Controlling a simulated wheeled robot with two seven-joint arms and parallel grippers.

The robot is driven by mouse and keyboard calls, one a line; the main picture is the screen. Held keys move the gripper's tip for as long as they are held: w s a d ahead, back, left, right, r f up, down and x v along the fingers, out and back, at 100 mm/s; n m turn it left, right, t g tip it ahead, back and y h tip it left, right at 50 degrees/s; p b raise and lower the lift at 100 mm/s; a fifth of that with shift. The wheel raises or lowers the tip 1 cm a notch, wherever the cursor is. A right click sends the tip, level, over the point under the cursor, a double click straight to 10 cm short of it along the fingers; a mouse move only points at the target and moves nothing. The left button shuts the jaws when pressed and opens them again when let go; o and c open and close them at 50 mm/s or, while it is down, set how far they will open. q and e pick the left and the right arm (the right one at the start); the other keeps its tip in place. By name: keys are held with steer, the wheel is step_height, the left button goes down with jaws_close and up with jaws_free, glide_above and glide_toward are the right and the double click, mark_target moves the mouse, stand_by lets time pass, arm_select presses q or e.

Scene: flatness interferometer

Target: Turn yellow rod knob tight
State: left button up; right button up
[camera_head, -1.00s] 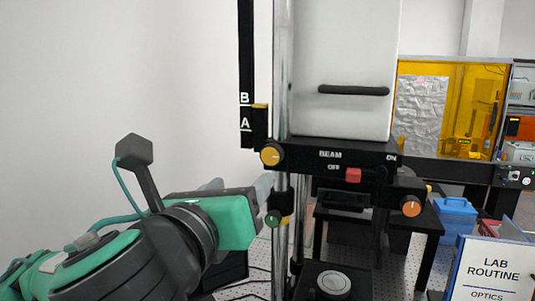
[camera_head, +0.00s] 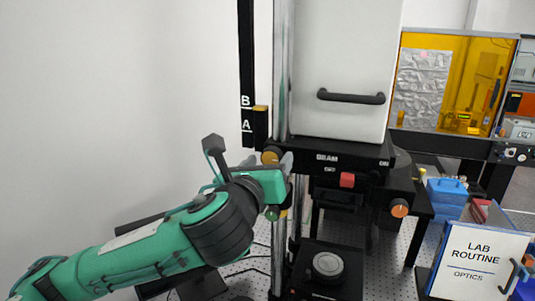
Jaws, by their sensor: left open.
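The yellow rod knob (camera_head: 270,155) is at the left end of the black BEAM carriage (camera_head: 330,153), beside the chrome rod (camera_head: 281,80). My left gripper (camera_head: 268,163) is at this knob, with pale fingertips on either side of it. The jaws are open, and the knob's lower part is partly hidden by the gripper. I cannot tell whether the fingers touch it. My right gripper is not in view.
A green knob (camera_head: 272,213) is just below my left gripper. A red switch (camera_head: 347,180) and an orange knob (camera_head: 399,208) are to the right. The wall side at left is clear.

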arm_select(q)
steer(key=shift+w, duration=0.2)
steer(key=shift+c, duration=0.5)
steer(key=c, duration=0.9)
steer(key=shift+d+f+n, duration=0.1)
steer(key=shift+n, duration=0.2)
steer(key=n+b, duration=0.1)
steer(key=n, duration=0.1)
steer(key=shift+n, duration=0.4)
steer(key=n+b, duration=0.2)
steer(key=n, duration=0.2)
steer(key=shift+n, duration=0.3)
steer(key=n+b, duration=0.1)
steer(key=n, duration=0.3)
steer(key=shift+n+b, duration=0.4)
steer(key=shift+n, duration=2.1)
